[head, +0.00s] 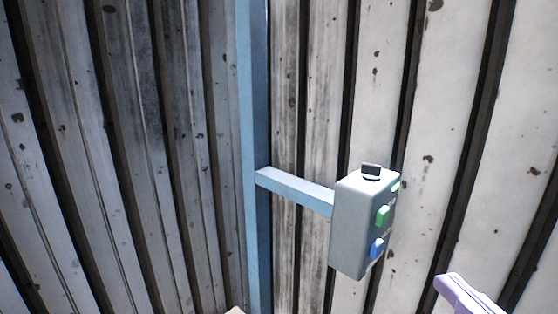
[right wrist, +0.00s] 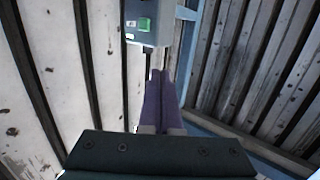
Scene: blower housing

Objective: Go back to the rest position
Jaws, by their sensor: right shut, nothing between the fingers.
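A grey control box (head: 350,225) with a green button (head: 382,215), a blue button (head: 376,248) and a black switch (head: 371,171) on top hangs on a blue arm. My right gripper (head: 447,282) shows its purple fingertips at the lower right, apart from the box. In the right wrist view its purple fingers (right wrist: 160,74) are shut and empty. The box (right wrist: 145,12) with its green button (right wrist: 144,24) shows beyond them at the top.
A blue upright post (head: 254,120) carries the horizontal blue arm (head: 295,190) that holds the box. Worn, ribbed metal walls (head: 120,130) stand behind and meet near the post. The space around the right gripper looks clear.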

